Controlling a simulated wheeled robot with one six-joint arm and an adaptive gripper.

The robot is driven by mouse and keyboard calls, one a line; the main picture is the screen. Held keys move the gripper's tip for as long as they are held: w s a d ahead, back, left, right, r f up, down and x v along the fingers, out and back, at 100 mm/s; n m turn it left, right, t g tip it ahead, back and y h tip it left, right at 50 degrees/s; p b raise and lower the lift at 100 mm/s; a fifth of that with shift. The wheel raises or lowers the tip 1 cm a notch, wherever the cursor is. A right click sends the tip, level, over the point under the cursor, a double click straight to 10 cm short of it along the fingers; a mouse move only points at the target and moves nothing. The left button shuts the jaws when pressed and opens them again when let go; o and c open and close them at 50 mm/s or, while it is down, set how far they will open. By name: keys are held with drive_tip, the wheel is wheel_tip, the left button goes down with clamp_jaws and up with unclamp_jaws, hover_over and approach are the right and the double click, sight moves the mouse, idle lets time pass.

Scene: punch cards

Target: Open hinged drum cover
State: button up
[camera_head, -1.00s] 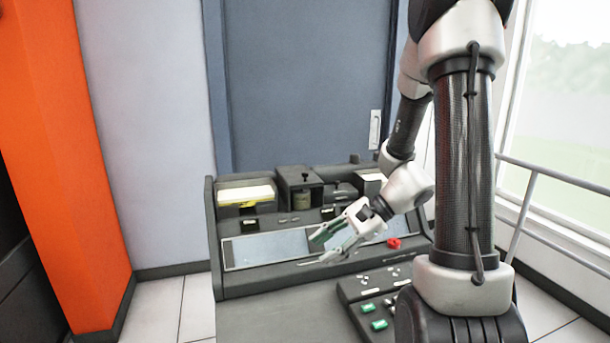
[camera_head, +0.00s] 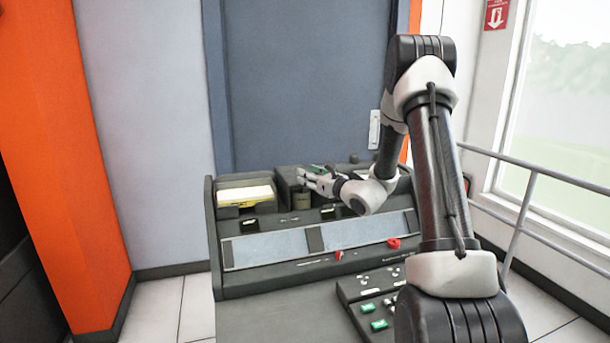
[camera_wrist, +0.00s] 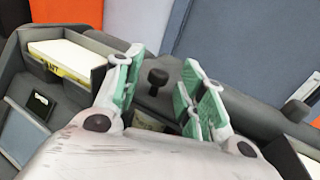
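The drum cover (camera_head: 286,178) is the dark box-like housing at the top middle of the punch card machine. In the wrist view its dark knob (camera_wrist: 157,77) stands up between my fingers, apart from both. My gripper (camera_head: 309,174) is in front of and over the housing, with green-padded fingers spread. In the wrist view the gripper (camera_wrist: 160,82) is open and empty. A small part of the drum area shows below the knob, and the gripper body hides the rest. The cover looks closed.
A card tray (camera_head: 245,193) with pale cards stands left of the housing. Flat panels (camera_head: 270,247) and a red switch (camera_head: 393,243) lie in front. A keyboard (camera_head: 375,300) is at the lower right. A blue door (camera_head: 300,80) stands behind.

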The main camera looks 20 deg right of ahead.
drive_tip(key=shift+x, duration=1.15)
drive_tip(key=shift+c, duration=0.5)
clamp_jaws()
